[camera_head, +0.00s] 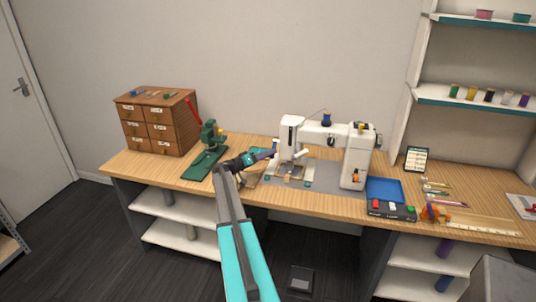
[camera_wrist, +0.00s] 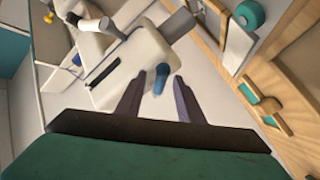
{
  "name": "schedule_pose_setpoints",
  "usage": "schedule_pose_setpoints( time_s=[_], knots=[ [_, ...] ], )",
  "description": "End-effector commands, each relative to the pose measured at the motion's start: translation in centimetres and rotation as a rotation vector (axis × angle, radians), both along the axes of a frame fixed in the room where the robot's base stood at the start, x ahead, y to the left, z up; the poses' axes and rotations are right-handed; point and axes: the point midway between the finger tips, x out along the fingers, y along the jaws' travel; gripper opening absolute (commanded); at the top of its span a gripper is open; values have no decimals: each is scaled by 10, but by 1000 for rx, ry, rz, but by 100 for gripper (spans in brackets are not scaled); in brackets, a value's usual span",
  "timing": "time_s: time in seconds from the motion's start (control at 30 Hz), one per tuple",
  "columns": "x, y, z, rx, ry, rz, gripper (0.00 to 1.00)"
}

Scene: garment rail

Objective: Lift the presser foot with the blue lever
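The white sewing machine (camera_head: 355,155) stands on the wooden bench; its head end is on the left. My gripper (camera_head: 274,150) is just left of that end. In the wrist view, the blue lever (camera_wrist: 161,78) sticks out from the white machine body (camera_wrist: 135,62). The lever is not clear in the head view. The presser foot cannot be made out.
A green clamp-like device (camera_head: 210,135) on a green base and a wooden drawer cabinet (camera_head: 158,124) stand to the left. A blue tray (camera_head: 384,189) and a button box (camera_head: 391,211) lie right of the machine. A wall shelf (camera_head: 475,98) holds thread spools.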

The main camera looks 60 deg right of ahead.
Motion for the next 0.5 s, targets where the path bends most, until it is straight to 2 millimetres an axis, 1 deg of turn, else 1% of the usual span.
schedule_pose_setpoints(
  time_s=[0.13, 0.4, 0.47, 0.5],
  knots=[
    [-3, -5, 0, -1, 0, -1, 34],
    [-3, -6, 0, -1, 0, -1, 34],
    [-3, -6, 0, 0, 0, -1, 24],
    [-4, -6, 0, 0, 0, -1, 17]
  ],
)
